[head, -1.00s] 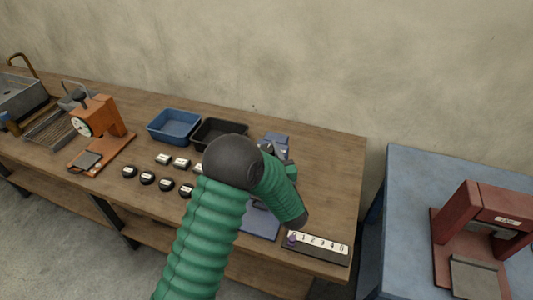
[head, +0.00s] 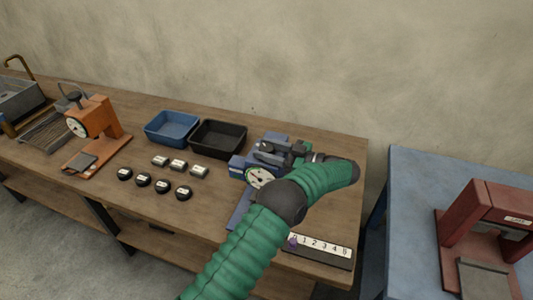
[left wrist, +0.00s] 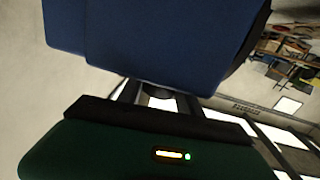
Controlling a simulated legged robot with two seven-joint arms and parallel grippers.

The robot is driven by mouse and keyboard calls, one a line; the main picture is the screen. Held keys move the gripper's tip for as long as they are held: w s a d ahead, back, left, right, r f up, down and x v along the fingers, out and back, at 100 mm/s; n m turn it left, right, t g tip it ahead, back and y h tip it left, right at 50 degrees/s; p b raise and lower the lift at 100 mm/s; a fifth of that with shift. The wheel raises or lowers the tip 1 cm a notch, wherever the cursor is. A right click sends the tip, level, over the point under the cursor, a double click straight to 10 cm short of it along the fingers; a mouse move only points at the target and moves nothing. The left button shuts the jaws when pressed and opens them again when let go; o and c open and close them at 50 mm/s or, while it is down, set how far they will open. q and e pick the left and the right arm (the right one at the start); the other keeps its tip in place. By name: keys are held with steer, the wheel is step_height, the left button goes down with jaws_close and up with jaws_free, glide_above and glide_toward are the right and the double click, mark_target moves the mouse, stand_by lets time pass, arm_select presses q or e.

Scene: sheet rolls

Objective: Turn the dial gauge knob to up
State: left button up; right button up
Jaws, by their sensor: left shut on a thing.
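The blue dial gauge (head: 240,168) stands on the wooden bench, its white round dial (head: 258,177) facing the front, partly behind my green arm. My left gripper (head: 270,154) reaches in from the right side at the gauge's top and is shut on a small dark part there, which looks like the knob. The knob is mostly hidden by the fingers, so its direction cannot be read. In the left wrist view the blue gauge body (left wrist: 150,35) fills the top, with the gripper's fingers (left wrist: 157,97) close against it. My right gripper is out of view.
A blue tray (head: 172,128) and a black tray (head: 218,138) stand left of the gauge. Several dark round pieces and light blocks lie before them. An orange gauge (head: 97,120) stands farther left. A numbered strip (head: 320,246) lies at the front right. A red press (head: 490,230) stands on the blue table.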

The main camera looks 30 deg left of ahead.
arm_select(q)
steer(key=shift+n+g+b, duration=0.35)
steer(key=shift+n+g, duration=0.25)
steer(key=shift+g, duration=0.1)
steer(key=shift+r+g+h, duration=0.15)
steer(key=shift+g+h, duration=0.15)
steer(key=shift+g, duration=0.2)
steer(key=o, duration=1.1)
steer(key=shift+w, duration=0.1)
steer(key=shift+o, duration=1.3)
